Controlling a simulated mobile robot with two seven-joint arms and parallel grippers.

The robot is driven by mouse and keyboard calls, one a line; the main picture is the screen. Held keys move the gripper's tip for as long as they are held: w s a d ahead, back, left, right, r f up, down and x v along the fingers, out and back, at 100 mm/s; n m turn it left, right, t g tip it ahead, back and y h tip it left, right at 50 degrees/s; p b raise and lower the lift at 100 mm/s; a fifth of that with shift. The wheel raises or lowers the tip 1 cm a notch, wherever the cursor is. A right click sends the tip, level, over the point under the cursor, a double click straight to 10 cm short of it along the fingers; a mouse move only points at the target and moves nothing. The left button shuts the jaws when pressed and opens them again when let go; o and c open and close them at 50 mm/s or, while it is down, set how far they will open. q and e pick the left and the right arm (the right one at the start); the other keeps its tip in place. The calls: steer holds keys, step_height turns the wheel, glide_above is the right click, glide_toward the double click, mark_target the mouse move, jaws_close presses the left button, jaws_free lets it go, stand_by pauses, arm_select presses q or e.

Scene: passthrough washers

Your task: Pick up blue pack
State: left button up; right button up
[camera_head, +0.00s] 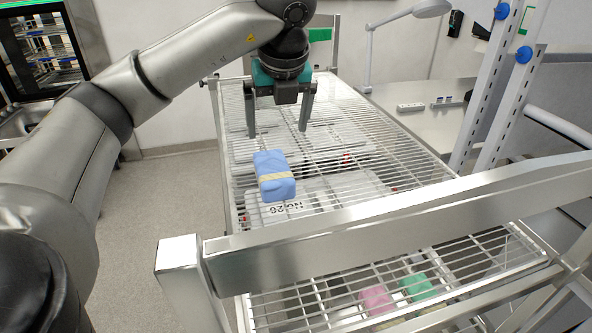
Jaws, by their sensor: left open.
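The blue pack (274,175) is a soft-looking wrapped bundle with a pale yellow band across it. It lies near the left side of the wire rack's upper shelf (405,165). My left gripper (278,127) hangs above the shelf, beyond the pack as the head camera sees it. Its two dark fingers point down, are spread apart and have nothing between them. The pack stands clear of the fingers in the picture. My right gripper is not in view.
A thick metal bar (400,215) crosses in front of the rack. A pink pack (376,300) and a green pack (417,287) show lower down through wire mesh. A counter (425,120) stands behind right. Metal uprights (490,85) rise at the right. Floor is open at left.

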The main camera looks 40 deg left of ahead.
arm_select(q)
steer(key=b, duration=0.2)
glide_toward(273, 165)
steer(key=shift+s+d+f, duration=0.1)
steer(key=shift+s+f, duration=0.2)
steer(key=shift+f, duration=0.05)
steer(key=x, duration=0.4)
steer(key=shift+w+r, duration=0.1)
steer(key=shift+p+x, duration=0.3)
steer(key=shift+x, duration=0.55)
steer(key=p+x, duration=0.1)
steer(key=x, duration=0.2)
steer(key=shift+w+a, duration=0.2)
steer(key=shift+a, duration=0.05)
steer(key=shift+w+a+f, duration=0.1)
steer(key=shift+w+f, duration=0.05)
steer(key=shift+f, duration=0.5)
steer(key=c, duration=1.3)
steer(key=shift+c, duration=0.2)
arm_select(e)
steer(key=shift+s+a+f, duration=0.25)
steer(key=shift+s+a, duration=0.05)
arm_select(q)
steer(key=shift+r, duration=0.2)
